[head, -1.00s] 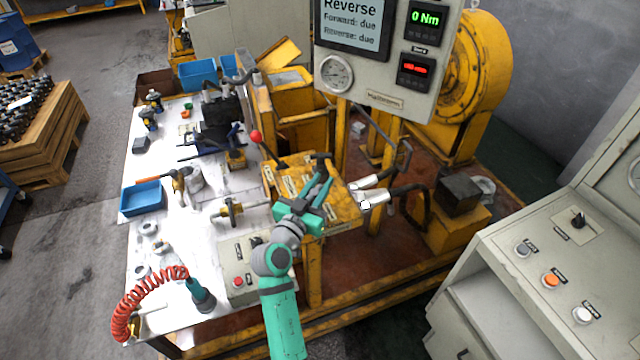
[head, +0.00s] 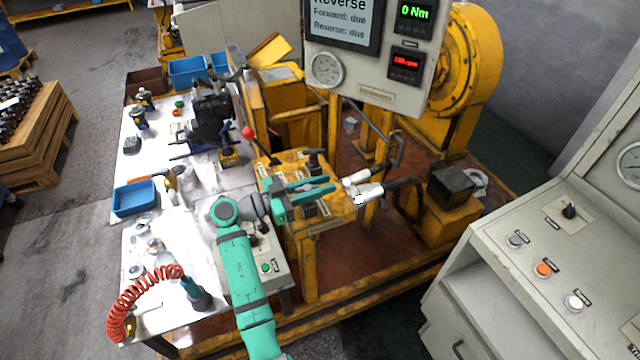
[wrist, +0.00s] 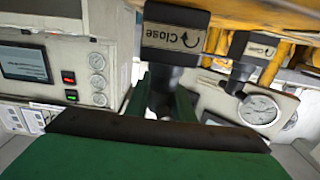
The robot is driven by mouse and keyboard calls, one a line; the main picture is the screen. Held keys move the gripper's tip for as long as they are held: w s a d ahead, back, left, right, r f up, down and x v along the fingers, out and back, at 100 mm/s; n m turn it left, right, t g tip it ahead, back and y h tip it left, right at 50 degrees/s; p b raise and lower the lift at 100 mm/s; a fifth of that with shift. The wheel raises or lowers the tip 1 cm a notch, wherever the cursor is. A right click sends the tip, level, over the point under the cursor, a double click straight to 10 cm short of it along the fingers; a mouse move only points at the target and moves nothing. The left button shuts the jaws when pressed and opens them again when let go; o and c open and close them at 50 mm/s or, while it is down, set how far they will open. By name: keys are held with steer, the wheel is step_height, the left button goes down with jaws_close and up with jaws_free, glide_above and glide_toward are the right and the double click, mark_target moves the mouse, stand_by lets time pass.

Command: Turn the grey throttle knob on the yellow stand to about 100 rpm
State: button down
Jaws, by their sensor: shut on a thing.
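The yellow stand (head: 305,226) is in the middle of the head view, with dark-handled controls on its top. My gripper (head: 322,188) is over that top, its teal fingers pointing right. In the wrist view it is shut on a dark grey knob (wrist: 163,88), whose stem goes between the fingers just below a "Close" label. In the head view the gripper hides most of this knob. The panel above shows "0 Nm" on a green readout (head: 414,14) and a red rpm readout (head: 405,63) too small to read surely.
A second dark knob (wrist: 243,72) with a "Close" label stands right of the held one. A button box (head: 281,272) lies below my arm.

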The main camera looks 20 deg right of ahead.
steer(key=shift+s+m+g, duration=0.15)
steer(key=shift+m+g, duration=0.25)
steer(key=shift+g, duration=0.2)
steer(key=c, duration=1.5)
jaws_free()
steer(key=a, duration=1)
steer(key=shift+w+a, duration=0.25)
steer(key=shift+a, duration=0.15)
